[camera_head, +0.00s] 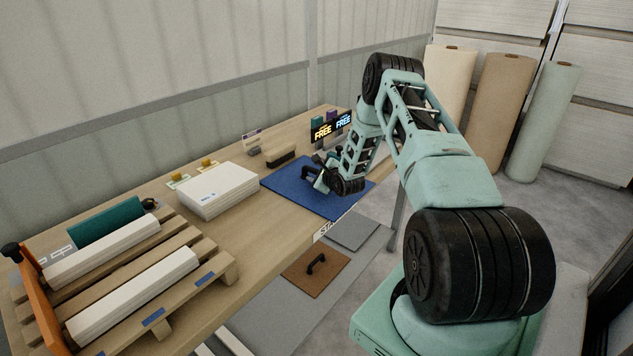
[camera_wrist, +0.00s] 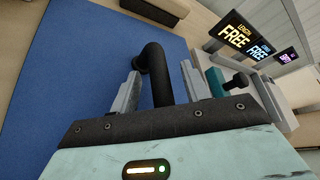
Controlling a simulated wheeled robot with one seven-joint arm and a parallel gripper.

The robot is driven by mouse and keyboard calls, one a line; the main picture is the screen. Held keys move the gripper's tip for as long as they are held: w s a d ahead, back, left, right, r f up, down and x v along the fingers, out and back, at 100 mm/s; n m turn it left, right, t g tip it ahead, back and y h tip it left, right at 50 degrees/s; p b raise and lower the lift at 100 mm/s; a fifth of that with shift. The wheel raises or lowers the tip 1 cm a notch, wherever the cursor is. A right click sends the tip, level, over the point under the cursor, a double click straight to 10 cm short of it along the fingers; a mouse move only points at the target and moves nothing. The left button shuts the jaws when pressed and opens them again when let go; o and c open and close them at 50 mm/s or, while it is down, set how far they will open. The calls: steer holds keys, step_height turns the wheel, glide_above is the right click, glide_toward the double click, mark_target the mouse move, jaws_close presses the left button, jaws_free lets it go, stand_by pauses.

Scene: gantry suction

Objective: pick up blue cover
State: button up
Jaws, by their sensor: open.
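The blue cover (camera_head: 288,183) is a flat blue panel lying on the wooden table. It fills much of the left of the wrist view (camera_wrist: 75,65). A black curved handle (camera_wrist: 153,62) rises from it. My gripper (camera_head: 318,176) is low over the cover. In the wrist view my gripper (camera_wrist: 160,84) has its two grey fingers apart, with the handle between them. There seems to be a gap on each side of the handle. The handle's lower end is hidden behind the gripper body.
Lit displays (camera_head: 333,127) and a brush-like block (camera_head: 280,157) stand behind. A brown panel (camera_head: 301,277) with a handle lies below the table's front edge.

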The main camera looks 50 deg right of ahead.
jaws_close()
steer(key=shift+r, duration=0.15)
